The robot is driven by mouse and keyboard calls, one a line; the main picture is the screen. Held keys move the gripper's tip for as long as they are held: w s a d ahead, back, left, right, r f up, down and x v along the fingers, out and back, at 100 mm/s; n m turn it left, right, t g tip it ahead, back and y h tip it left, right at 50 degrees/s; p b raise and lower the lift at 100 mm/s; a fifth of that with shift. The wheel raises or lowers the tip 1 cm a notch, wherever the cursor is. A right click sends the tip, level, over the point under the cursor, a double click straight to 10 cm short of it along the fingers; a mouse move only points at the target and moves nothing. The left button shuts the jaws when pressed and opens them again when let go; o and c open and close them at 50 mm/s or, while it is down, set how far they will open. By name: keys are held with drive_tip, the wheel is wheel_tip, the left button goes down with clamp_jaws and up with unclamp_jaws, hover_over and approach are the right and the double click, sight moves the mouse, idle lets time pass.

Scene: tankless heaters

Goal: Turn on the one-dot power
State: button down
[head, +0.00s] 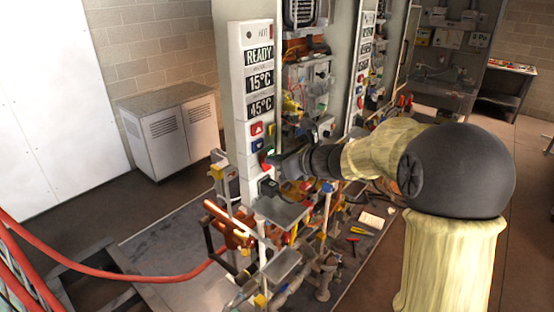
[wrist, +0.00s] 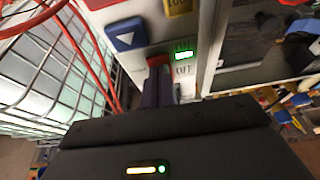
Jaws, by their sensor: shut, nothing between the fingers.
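In the wrist view, a green lit ON label (wrist: 184,54) sits above an OFF label (wrist: 183,69). A red part, seemingly the power switch (wrist: 158,60), shows left of these labels, partly hidden by my fingers. My gripper (wrist: 163,88) is shut and empty, with its tips close to the red part; contact cannot be told. In the head view my gripper (head: 270,160) is at the panel's lower part.
A blue down-arrow button (wrist: 125,37) and a yellow button (wrist: 179,5) sit above the switch. A second heater panel (head: 362,60) stands farther back. Pipes with valves (head: 235,225) lie below my gripper. A grey cabinet (head: 170,125) stands at the left.

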drive_tip(key=shift+r+p, duration=0.5)
drive_tip(key=shift+r, duration=0.3)
drive_tip(key=shift+s+f, duration=0.1)
